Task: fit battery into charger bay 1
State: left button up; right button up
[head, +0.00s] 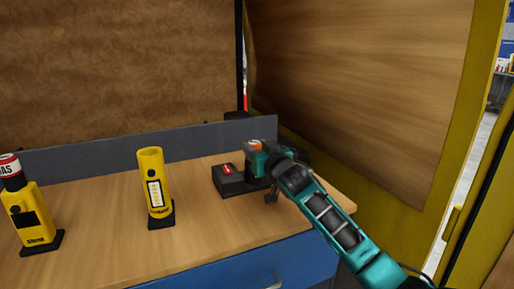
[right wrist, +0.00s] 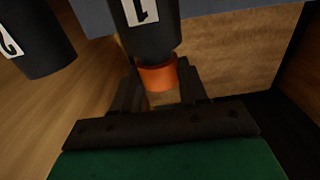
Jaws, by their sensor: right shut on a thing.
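My right gripper (head: 268,165) is at the charger (head: 232,183), a low black unit with a red label on the bench. It is shut on the battery (head: 255,145), a small piece with orange on top. In the right wrist view the battery's orange part (right wrist: 157,76) sits between the fingers of the right gripper (right wrist: 160,92). It meets the end of a dark block marked 1 (right wrist: 148,35); I cannot tell how far it is seated. A second dark block marked 2 (right wrist: 30,40) is to the left. My left gripper is not in view.
A yellow flashlight-like unit (head: 155,185) stands on a black base left of the charger. A yellow gas detector (head: 34,215) stands at far left. A grey ledge (head: 110,153) runs along the bench's back. The wood bench top (head: 110,245) is clear in front.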

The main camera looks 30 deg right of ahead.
jog(key=shift+f, duration=0.6)
dwell(0.3)
jog(key=o, duration=1.2)
jog(key=s, duration=1.3)
jog(key=shift+a, duration=0.35)
